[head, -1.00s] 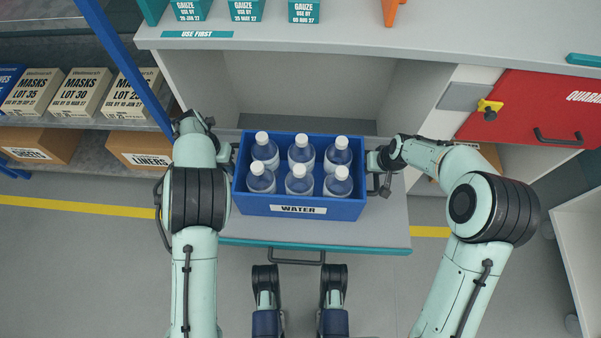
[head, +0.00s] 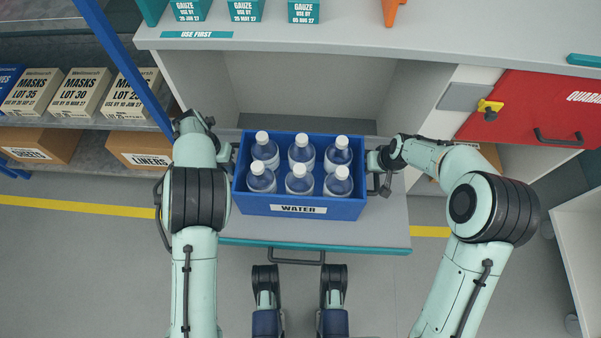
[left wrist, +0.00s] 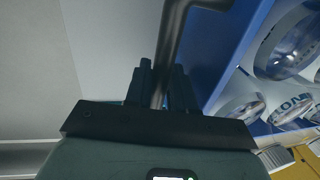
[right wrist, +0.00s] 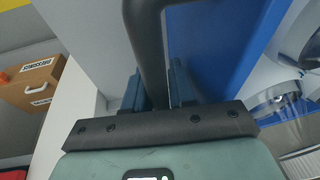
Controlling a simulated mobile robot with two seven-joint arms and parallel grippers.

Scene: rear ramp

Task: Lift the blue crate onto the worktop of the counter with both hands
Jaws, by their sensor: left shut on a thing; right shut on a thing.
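The blue crate (head: 265,205), labelled WATER and holding several clear bottles with white caps, is upright on the pulled-out grey shelf (head: 385,232) of the counter. My left gripper (head: 234,158) is at the crate's left end, shut on a dark bar handle (left wrist: 172,50) in the left wrist view. My right gripper (head: 374,172) is at the right end, shut on the other dark handle (right wrist: 147,40) in the right wrist view. The fingertips are mostly hidden in the head view. The counter's worktop (head: 345,48) is above and behind the crate.
Teal gauze boxes (head: 246,10) and an orange object (head: 391,12) stand at the worktop's back. A blue post (head: 125,65) rises close to my left arm. A red quarantine door (head: 530,110) is at the right.

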